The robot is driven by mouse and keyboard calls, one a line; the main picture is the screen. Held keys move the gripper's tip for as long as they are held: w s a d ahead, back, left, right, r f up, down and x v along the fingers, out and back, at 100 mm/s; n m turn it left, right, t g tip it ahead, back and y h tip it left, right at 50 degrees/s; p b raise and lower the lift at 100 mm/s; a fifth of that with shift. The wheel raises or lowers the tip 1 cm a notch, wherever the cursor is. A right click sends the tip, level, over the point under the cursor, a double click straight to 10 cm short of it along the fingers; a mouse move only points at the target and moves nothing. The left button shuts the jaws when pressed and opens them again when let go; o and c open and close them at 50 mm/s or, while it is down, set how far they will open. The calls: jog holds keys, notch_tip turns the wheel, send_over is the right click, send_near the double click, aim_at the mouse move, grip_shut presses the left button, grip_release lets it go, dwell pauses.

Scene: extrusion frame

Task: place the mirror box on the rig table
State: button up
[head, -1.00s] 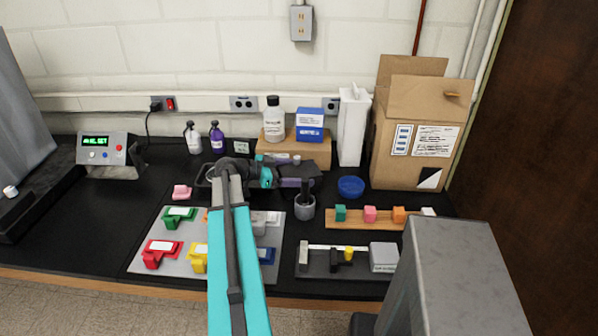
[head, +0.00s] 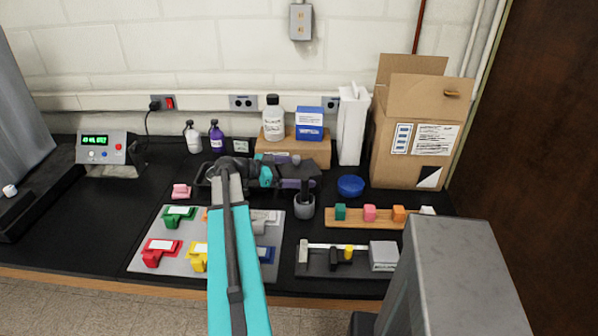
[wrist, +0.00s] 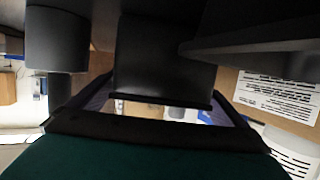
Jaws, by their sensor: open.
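My gripper (head: 306,170) reaches over the black bench, in front of the brown block that carries a bottle and a blue box. Its jaws are open, with purple-grey parts above and below a dark part in the head view. Whether this dark part belongs to the gripper or is a separate thing, I cannot tell. In the wrist view, dark shapes fill the near space, and a dark frame (wrist: 150,123) crosses above a dark green surface (wrist: 150,158). I cannot surely make out the mirror box or the rig table in either view.
A cardboard box (head: 416,130) and a white carton (head: 352,126) stand right of the gripper, with a blue bowl (head: 351,186) nearer. A grey board (head: 180,262) with coloured pieces and a mortar (head: 304,208) lie in front. Bare bench (head: 85,225) shows at left.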

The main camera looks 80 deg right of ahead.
jog(key=shift+w+a, duration=0.1)
jog(key=shift+w, duration=0.15)
jog(key=b+v, duration=0.3)
jog(key=v, duration=0.8)
jog(key=shift+a+r+b, duration=0.2)
jog(key=shift+b, duration=0.2)
jog(key=shift+w, duration=0.25)
